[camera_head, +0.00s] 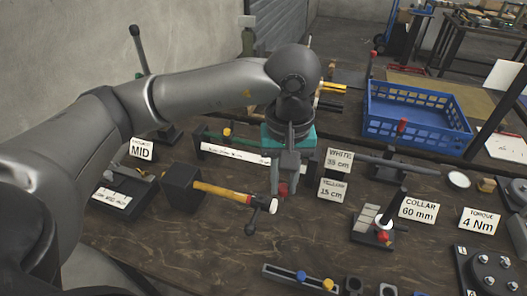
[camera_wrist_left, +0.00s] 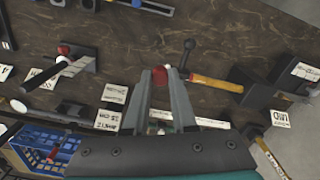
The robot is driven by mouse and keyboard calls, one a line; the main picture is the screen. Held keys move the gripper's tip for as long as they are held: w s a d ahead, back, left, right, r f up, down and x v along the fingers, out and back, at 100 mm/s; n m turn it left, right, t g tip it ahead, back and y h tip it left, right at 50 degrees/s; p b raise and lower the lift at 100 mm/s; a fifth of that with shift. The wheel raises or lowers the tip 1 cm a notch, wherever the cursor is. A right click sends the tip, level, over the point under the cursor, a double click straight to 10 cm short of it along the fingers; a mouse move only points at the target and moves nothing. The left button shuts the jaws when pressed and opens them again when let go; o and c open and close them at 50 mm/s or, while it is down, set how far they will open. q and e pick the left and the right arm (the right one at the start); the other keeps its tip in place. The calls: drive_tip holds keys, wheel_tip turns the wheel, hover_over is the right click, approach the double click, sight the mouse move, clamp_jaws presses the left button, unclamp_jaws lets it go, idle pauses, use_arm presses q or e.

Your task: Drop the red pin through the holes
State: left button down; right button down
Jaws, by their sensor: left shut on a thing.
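My left gripper (camera_head: 282,190) reaches down over the middle of the bench in the head view, and its two fingers also show in the left wrist view (camera_wrist_left: 160,80). It is shut on a small red piece, the red pin (camera_head: 283,188), which shows between the fingertips in the left wrist view (camera_wrist_left: 160,75). The fingers hide most of the pin, so its length and tilt cannot be told. The holes cannot be made out for certain in either view.
A blue crate (camera_head: 415,120) is at the back right. A collar stand (camera_head: 374,234) is at the right. The front-left bench is fairly clear.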

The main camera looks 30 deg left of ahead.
use_arm(q)
drive_tip(key=shift+w+a+r+n+p, duration=0.1)
drive_tip(key=shift+w+n+p, duration=0.1)
drive_tip(key=shift+n, duration=0.4)
drive_tip(key=shift+w+r+n+p, duration=0.1)
drive_tip(key=shift+w+n+p, duration=0.05)
drive_tip(key=shift+n, duration=0.45)
drive_tip(key=w+a+f+n+p, duration=0.1)
drive_tip(key=a+n+p, duration=0.2)
drive_tip(key=n, duration=1)
drive_tip(key=w+a+f+n+p, duration=0.1)
drive_tip(key=a+n+p, duration=0.3)
drive_tip(key=n, duration=0.9)
drive_tip(key=shift+w+a+n+p, duration=0.15)
drive_tip(key=shift+w+n+p, duration=0.25)
drive_tip(key=shift+w, duration=0.3)
drive_tip(key=shift+f, duration=0.15)
drive_tip(key=shift+f+b, duration=2.5)
drive_tip(key=shift+f, duration=0.35)
